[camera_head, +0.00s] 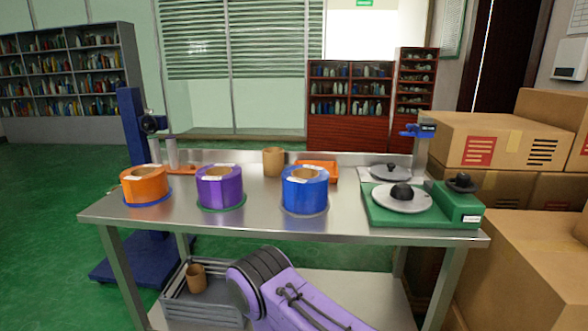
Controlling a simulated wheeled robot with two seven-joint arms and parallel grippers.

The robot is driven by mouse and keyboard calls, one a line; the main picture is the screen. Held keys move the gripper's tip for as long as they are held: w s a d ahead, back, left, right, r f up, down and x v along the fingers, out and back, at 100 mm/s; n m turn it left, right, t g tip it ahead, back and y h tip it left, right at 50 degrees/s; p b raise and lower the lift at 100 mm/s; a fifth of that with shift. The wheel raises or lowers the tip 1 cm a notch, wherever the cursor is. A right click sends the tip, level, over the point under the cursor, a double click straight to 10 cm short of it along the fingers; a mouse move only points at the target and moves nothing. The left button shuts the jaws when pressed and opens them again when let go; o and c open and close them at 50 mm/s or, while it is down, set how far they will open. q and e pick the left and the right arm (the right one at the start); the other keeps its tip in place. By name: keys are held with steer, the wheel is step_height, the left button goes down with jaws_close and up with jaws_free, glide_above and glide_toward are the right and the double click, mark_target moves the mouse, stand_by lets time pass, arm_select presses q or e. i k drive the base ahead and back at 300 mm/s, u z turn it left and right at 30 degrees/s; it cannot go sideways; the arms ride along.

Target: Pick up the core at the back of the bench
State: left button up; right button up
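A brown, open-topped cardboard core (273,163) stands upright at the back of the steel bench (260,221), near its middle. It is behind the gap between the purple roll (220,187) and the blue roll (305,190), with an orange tray (318,167) to its right. A second brown core (196,279) leans in a grey crate (200,306) on the lower shelf. Neither of my grippers shows. A purple link with black rings at the bottom centre seems to be part of my own arm.
An orange roll (145,184) stands at the bench's left. A green machine (455,202) with a round grey plate (402,198) fills the right end. Cardboard boxes (500,140) are stacked at the right. A blue column (130,130) stands behind the bench's left end.

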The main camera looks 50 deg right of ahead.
mark_target(273, 157)
steer(key=z, duration=1.55)
